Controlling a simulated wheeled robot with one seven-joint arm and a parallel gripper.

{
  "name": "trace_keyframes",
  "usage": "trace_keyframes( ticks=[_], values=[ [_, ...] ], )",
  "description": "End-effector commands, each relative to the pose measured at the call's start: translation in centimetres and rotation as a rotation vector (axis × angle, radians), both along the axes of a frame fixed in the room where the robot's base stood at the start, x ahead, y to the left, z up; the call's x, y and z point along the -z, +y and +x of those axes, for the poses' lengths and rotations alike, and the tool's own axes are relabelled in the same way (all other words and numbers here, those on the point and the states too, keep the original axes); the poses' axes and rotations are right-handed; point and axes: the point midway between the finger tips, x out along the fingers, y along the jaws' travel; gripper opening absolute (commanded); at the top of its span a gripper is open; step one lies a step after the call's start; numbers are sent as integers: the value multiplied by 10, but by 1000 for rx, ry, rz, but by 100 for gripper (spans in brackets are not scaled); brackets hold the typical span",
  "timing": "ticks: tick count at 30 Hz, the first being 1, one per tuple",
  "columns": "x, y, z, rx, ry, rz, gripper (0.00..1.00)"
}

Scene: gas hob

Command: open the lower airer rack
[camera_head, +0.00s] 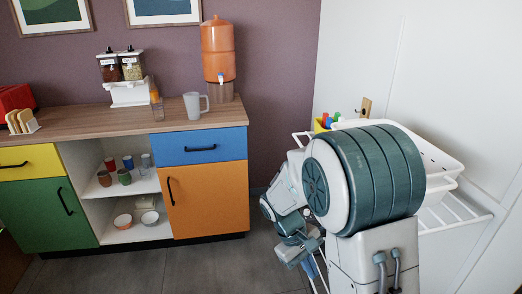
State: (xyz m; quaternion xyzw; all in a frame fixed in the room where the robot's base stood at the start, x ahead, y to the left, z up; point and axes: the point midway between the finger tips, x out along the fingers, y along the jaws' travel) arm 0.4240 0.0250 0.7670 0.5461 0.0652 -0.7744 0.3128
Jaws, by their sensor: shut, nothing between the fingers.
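The white wire airer (455,212) stands at the right against the pale wall. One wire level sticks out to the right of my arm, and part of another edge shows at the left of it. My arm covers most of the airer's front, so I cannot make out the lower rack or how far it is open. My gripper (303,252) is low in front of the airer's left side, partly hidden by my own wrist. It is shut and empty. I cannot tell whether it touches the airer.
The counter (80,124) at the left bears a drink dispenser (218,55), a mug (193,104) and jars. Its orange door (212,200) is closed. The grey floor before it is clear.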

Motion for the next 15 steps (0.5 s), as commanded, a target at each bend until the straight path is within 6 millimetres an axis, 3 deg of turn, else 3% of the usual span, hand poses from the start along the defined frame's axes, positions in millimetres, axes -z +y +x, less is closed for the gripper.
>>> trace_keyframes(
  ticks=[1,3,15],
  values=[
    [-31,-4,-7,39,-37,32,0],
    [-56,-7,-16,85,-81,74,0],
    [-184,-21,-78,338,-348,283,0]
  ],
)
